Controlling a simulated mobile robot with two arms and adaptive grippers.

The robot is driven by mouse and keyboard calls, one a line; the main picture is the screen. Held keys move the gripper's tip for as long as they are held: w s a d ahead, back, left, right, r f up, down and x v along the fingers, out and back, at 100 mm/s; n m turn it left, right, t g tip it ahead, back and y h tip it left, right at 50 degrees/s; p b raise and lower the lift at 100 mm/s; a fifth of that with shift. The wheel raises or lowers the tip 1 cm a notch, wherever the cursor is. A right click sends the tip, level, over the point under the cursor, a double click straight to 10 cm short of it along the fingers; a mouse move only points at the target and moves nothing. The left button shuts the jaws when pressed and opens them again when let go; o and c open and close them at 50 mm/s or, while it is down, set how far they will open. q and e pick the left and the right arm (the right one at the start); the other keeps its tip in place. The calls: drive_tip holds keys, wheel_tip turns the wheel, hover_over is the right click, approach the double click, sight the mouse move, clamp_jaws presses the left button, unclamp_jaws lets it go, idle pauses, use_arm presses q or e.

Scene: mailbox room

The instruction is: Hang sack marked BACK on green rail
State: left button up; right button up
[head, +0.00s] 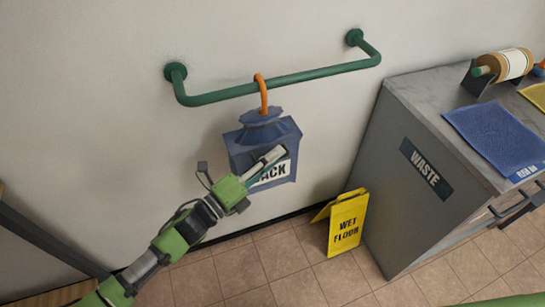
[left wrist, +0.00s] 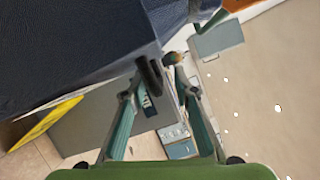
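The blue sack (head: 238,150) has a white label on which "ACK" shows; my left gripper covers the label's left end. The sack hangs upright by an orange hook (head: 264,98), whose bend passes over the green rail (head: 320,73) on the wall. My left gripper (head: 277,156) is in front of the sack's label. In the left wrist view the sack (left wrist: 75,45) fills the upper left as a dark surface. There the left fingers (left wrist: 164,70) are partly open with a narrow gap and nothing held between them. My right gripper is out of view.
A grey cabinet (head: 365,185) marked WASTE stands to the right, with a blue mat (head: 492,134) and a paper roll (head: 505,63) on top. A yellow WET FLOOR sign (head: 346,224) stands beside it. The wall left of the sack is bare.

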use_arm(q)
drive_tip(key=v, duration=1.2)
drive_tip(key=w+a+f+n+y, duration=0.1)
drive_tip(key=a+f+n+y, duration=0.4)
drive_tip(key=f, duration=0.6)
drive_tip(key=w+a+f+n+y, duration=0.25)
drive_tip(key=a+f+n, duration=0.4)
drive_tip(key=f, duration=0.45)
drive_tip(key=s+a+f+n+g+y, duration=0.1)
drive_tip(key=s+a+f+n+y, duration=0.3)
drive_tip(key=f, duration=0.4)
drive_tip(key=s+a+f+n+g+y, duration=0.1)
drive_tip(key=s+f+n+g, duration=0.15)
drive_tip(key=s+f, duration=0.4)
drive_tip(key=s+f+n+g, duration=0.2)
drive_tip(key=s+f, duration=0.3)
drive_tip(key=s, duration=0.5)
drive_tip(key=s+f+n+g+y, duration=0.1)
drive_tip(key=s+f+n+g, duration=0.2)
drive_tip(key=s, duration=0.7)
drive_tip(key=s+f+n+g+y, duration=0.1)
drive_tip(key=s+f+n+g, duration=0.2)
drive_tip(key=s+f+n, duration=0.3)
drive_tip(key=s+f, duration=0.3)
drive_tip(key=s, duration=0.2)
drive_tip(key=shift+f, duration=0.15)
drive_tip(key=shift+a, duration=0.1)
